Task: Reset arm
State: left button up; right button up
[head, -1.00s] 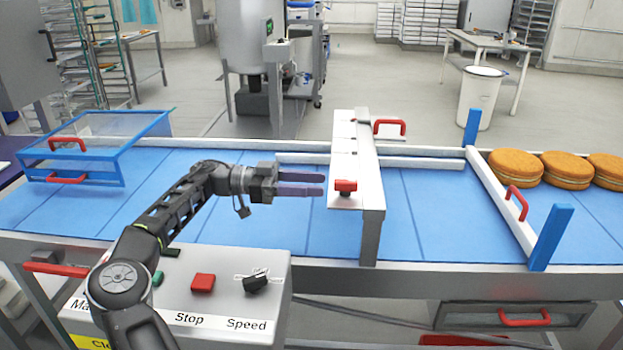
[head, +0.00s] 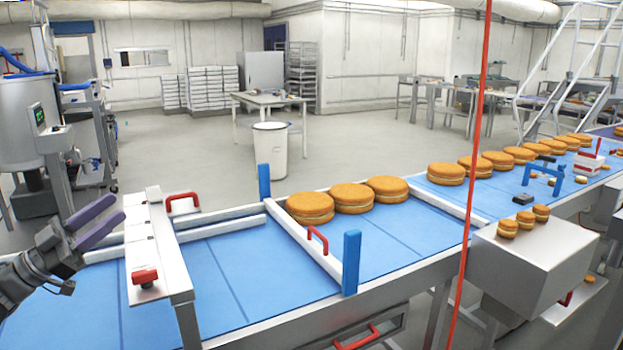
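My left gripper (head: 102,223) shows at the left edge of the head view, above the blue conveyor belt (head: 225,278). Its two purple-grey fingers point up and right, with a gap between them, and nothing is held. The fingertips are close to the white cross panel (head: 148,242) with red handles; I cannot tell whether they touch it. My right gripper is not in view.
Large filled rounds (head: 350,197) sit on the belt behind a white gate bar (head: 302,238) with blue posts, with more further right. A thin red upright pole (head: 470,200) crosses the view. A metal box (head: 535,262) carries small rounds.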

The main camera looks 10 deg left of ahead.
pick_arm(q)
jog(key=s+d+r+m+t+h, duration=0.1)
jog(key=d+r, duration=0.2)
jog(key=r, duration=0.4)
jog(key=s+d+r+t, duration=0.1)
jog(key=d+r, duration=0.2)
jog(key=r, duration=0.4)
jog(key=d+r+n+t+y, duration=0.1)
jog(key=d+r+n+t, duration=0.1)
jog(key=d+r, duration=0.7)
jog(key=w+d+f+n+g+y, duration=0.1)
jog(key=w+d+f+n+y, duration=0.2)
jog(key=d+f, duration=0.65)
jog(key=w+d+f+n+g+y, duration=0.15)
jog(key=w+d+f+y, duration=0.3)
jog(key=d+f, duration=0.5)
jog(key=s+d+f+n+g+y, duration=0.1)
jog(key=d+f+g+y, duration=0.1)
jog(key=f, duration=1.1)
jog(key=s+d+f+n+g+y, duration=0.1)
jog(key=d+f+n+g, duration=0.15)
jog(key=f, duration=1.05)
jog(key=s+d+f+n+g+y, duration=0.1)
jog(key=d+f+g+y, duration=0.15)
jog(key=f, duration=1.05)
jog(key=s+a+f+n+g, duration=0.1)
jog(key=s+f+n+g, duration=0.4)
jog(key=s+f, duration=2.3)
jog(key=shift+s+g, duration=0.55)
jog(key=shift+g, duration=1.9)
